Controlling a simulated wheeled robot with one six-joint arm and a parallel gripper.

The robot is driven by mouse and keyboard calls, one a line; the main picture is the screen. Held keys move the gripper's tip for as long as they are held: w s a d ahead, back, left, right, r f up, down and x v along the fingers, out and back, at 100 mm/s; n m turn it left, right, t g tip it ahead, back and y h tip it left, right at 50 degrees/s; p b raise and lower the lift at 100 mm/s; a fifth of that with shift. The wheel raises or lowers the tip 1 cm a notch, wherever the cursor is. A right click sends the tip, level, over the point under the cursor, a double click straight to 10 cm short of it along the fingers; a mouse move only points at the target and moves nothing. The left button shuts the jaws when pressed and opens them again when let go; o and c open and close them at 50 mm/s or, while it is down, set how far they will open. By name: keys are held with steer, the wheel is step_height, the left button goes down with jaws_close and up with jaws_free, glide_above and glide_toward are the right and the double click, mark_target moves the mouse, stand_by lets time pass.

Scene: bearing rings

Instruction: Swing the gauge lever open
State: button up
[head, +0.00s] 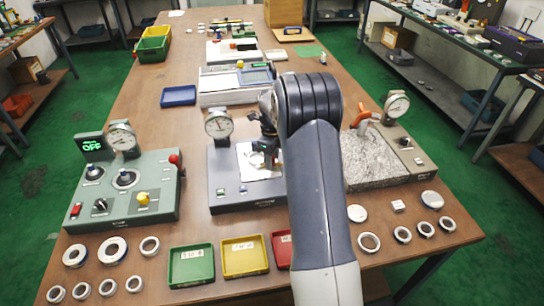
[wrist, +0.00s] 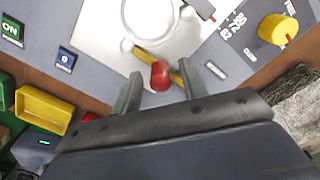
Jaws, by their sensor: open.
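The gauge lever in the wrist view is a short brass-coloured bar (wrist: 176,79) with a red knob (wrist: 160,76) at its end. My gripper (wrist: 160,72) is open, with one finger on each side of the red knob; I cannot tell whether either finger touches it. The lever lies beside a pale round part (wrist: 150,16) on a bright plate (wrist: 97,38). In the head view, my gripper (head: 266,147) is over the dark middle gauge station (head: 232,198), which carries a dial gauge (head: 218,123). My arm hides the station's right side, and the lever cannot be made out there.
A green-grey station (head: 120,215) stands left, and a granite block (head: 385,160) with an orange handle (head: 362,112) stands right. Green (head: 190,266), yellow (head: 245,256) and red (head: 281,249) trays and several rings lie along the front edge. A blue tray (head: 178,96) lies behind.

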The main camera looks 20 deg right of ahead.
steer(key=shift+c, duration=0.3)
jaws_close()
steer(key=shift+s, duration=0.1)
steer(key=s+n, duration=0.1)
steer(key=n, duration=0.2)
steer(key=shift+s+b, duration=0.4)
steer(key=n, duration=0.1)
steer(key=s+n, duration=0.2)
steer(key=n, duration=0.1)
steer(key=shift+d, duration=0.25)
steer(key=s+n, duration=0.1)
steer(key=d+n, duration=0.1)
steer(key=n, duration=0.1)
steer(key=shift+s+b, duration=0.35)
steer(key=shift+b, duration=0.05)
steer(key=shift+s+d+n, duration=0.3)
steer(key=shift+d+n, duration=0.1)
steer(key=shift+n, duration=0.55)
steer(key=shift+s+d+n, duration=0.3)
steer(key=shift+d+n, duration=0.05)
steer(key=shift+n, duration=0.6)
steer(key=shift+d, duration=0.1)
